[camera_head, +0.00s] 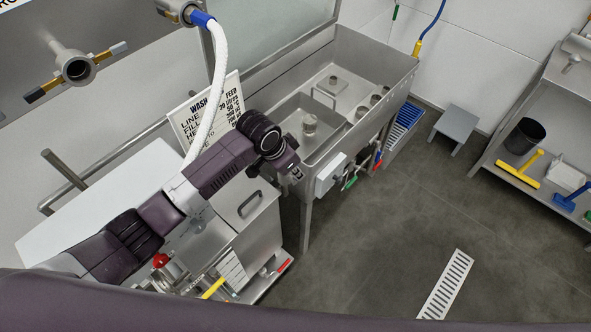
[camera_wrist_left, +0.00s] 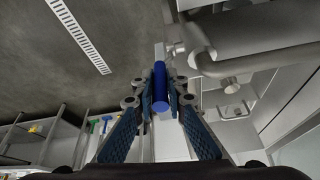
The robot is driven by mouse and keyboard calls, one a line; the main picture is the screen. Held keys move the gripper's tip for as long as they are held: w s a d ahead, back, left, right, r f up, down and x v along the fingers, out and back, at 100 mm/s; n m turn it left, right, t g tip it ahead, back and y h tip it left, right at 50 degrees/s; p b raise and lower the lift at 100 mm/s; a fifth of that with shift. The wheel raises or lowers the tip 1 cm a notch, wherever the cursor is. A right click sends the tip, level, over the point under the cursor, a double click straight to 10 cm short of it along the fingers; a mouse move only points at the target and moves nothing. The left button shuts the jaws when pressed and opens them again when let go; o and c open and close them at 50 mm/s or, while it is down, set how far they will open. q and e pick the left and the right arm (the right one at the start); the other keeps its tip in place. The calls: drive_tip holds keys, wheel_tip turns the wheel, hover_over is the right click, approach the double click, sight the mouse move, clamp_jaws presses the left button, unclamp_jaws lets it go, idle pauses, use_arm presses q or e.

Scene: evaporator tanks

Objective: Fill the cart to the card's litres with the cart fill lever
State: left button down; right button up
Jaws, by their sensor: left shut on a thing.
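My left gripper (camera_wrist_left: 159,92) is shut on a blue lever handle (camera_wrist_left: 161,106), with one finger on each side. In the head view, its wrist hides most of the gripper, and the blue handle is not clear there. A white card (camera_head: 232,88) with black print stands behind my left arm. It reads "WASH FEED" at the top with lines of litres, but the hose and arm cover part and the small figures are hard to read. A steel box with a dark handle (camera_head: 257,226) stands below my arm; I cannot tell if it is the cart. My right gripper is not in view.
A steel sink tank (camera_head: 398,72) stands behind, with red and green handles (camera_head: 350,183) at its front. A white hose (camera_head: 218,75) hangs by the card. A rack with a yellow brush (camera_head: 520,170) and black bucket (camera_head: 526,136) is at right.

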use_arm(q)
drive_tip(key=shift+s+a+f+t+h+b, duration=0.5)
drive_tip(key=shift+s+t+h+b, duration=0.2)
drive_tip(key=shift+t+b, duration=0.35)
drive_tip(key=shift+s+a+f+t+h+b, duration=0.45)
drive_tip(key=shift+s+t+h+b, duration=0.3)
drive_tip(key=shift+b, duration=0.35)
drive_tip(key=shift+s+a+f+t+h+b, duration=0.45)
drive_tip(key=shift+s+t+h+b, duration=0.2)
drive_tip(key=shift+t+b, duration=0.4)
drive_tip(key=shift+r, duration=0.1)
